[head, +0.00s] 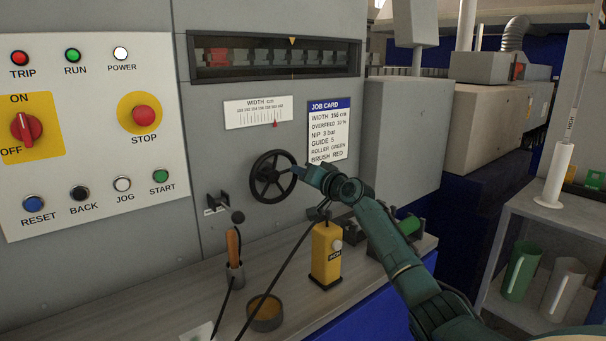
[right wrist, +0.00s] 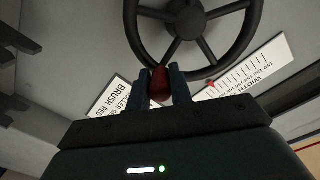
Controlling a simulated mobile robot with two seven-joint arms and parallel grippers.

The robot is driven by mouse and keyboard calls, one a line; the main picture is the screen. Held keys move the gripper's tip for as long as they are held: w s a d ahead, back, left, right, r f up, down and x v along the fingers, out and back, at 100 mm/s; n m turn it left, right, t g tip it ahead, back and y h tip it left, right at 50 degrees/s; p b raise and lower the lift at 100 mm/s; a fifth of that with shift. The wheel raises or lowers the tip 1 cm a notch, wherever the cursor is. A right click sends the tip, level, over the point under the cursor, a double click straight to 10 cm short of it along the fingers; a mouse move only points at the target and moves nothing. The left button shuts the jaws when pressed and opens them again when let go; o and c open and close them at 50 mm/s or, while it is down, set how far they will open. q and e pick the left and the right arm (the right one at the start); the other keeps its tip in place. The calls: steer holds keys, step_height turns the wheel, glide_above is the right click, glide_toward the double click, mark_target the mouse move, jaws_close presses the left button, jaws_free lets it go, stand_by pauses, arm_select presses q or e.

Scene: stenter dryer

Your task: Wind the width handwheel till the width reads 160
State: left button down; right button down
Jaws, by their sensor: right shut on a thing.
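The black spoked width handwheel (head: 273,184) is on the grey machine front. My right gripper (head: 297,171) is at the right side of its rim. In the right wrist view the fingers (right wrist: 160,88) are shut on a small red grip (right wrist: 160,78) by the wheel rim (right wrist: 133,38). The white width scale (head: 258,114) is above the wheel, with its red pointer (head: 275,124) towards the right end. The scale also shows in the right wrist view (right wrist: 250,75). Its figures are too small to read surely at the pointer. My left gripper is not in view.
A job card (head: 327,130) hangs right of the scale. A button panel (head: 90,130) is at the left. Below, the ledge holds a yellow device (head: 326,252), an orange-handled tool (head: 233,248) and a round dish (head: 265,313). A black cable crosses in front.

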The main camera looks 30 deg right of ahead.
steer(key=c, duration=1.3)
jaws_free()
steer(key=shift+o, duration=0.2)
steer(key=s+d, duration=0.1)
steer(key=s, duration=1.2)
steer(key=shift+r, duration=0.25)
